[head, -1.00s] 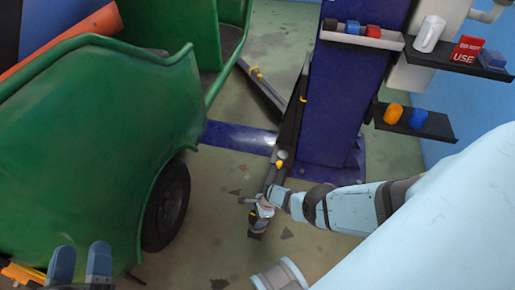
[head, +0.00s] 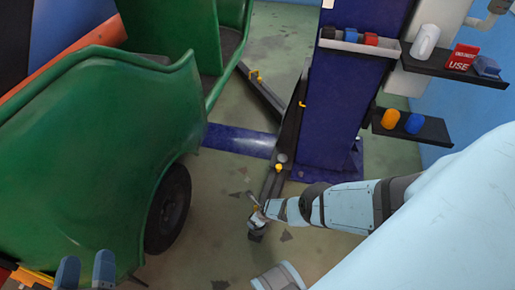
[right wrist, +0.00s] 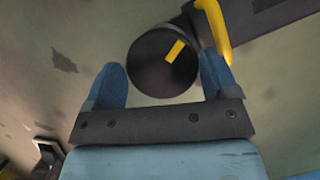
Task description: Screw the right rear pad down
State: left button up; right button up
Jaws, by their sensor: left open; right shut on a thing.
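The pad is a dark round disc (right wrist: 162,62) with a yellow mark on its top, at the end of a dark lift arm (right wrist: 262,14). My right gripper (right wrist: 165,82) has its two blue fingers on either side of the pad and is shut on it. In the head view this right gripper (head: 259,219) is low over the floor at the near end of the lift arm, and it hides most of the pad. A yellow handle (right wrist: 216,35) stands close beside the right finger. My left gripper (head: 86,271) is open and empty at the lower left, in front of the green rickshaw.
The green rickshaw body (head: 100,140) with a black wheel (head: 169,208) stands left of the pad. The blue lift column (head: 334,95) rises behind it. Shelves (head: 425,130) with small items hang at the right. Floor between wheel and pad is clear.

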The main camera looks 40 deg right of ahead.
jog(key=shift+w+r+m, duration=0.1)
jog(key=shift+m, duration=0.6)
pick_arm(q)
jog(key=shift+a, duration=0.1)
pick_arm(e)
jog(key=shift+h, duration=0.3)
pick_arm(q)
jog(key=shift+s+f, duration=0.2)
pick_arm(e)
jog(key=shift+c, duration=0.2)
jog(key=o, duration=0.8)
jog(key=shift+o, duration=0.2)
jog(key=shift+r+p, duration=0.25)
jog(key=shift+p, duration=0.1)
jog(key=shift+m, duration=0.3)
jog(key=p+v, duration=0.5)
jog(key=p, duration=0.1)
jog(key=shift+r, duration=0.15)
pick_arm(q)
jog(key=s+a+f+g+y+p, duration=0.3)
jog(key=a+f+g+y+p, duration=0.1)
jog(key=a+f+g+p, duration=0.1)
jog(key=shift+a+f+g+p, duration=0.25)
jog(key=shift+f+g+p, duration=0.5)
jog(key=shift+p, duration=1.15)
pick_arm(e)
jog(key=v, duration=0.8)
jog(key=shift+s, duration=0.3)
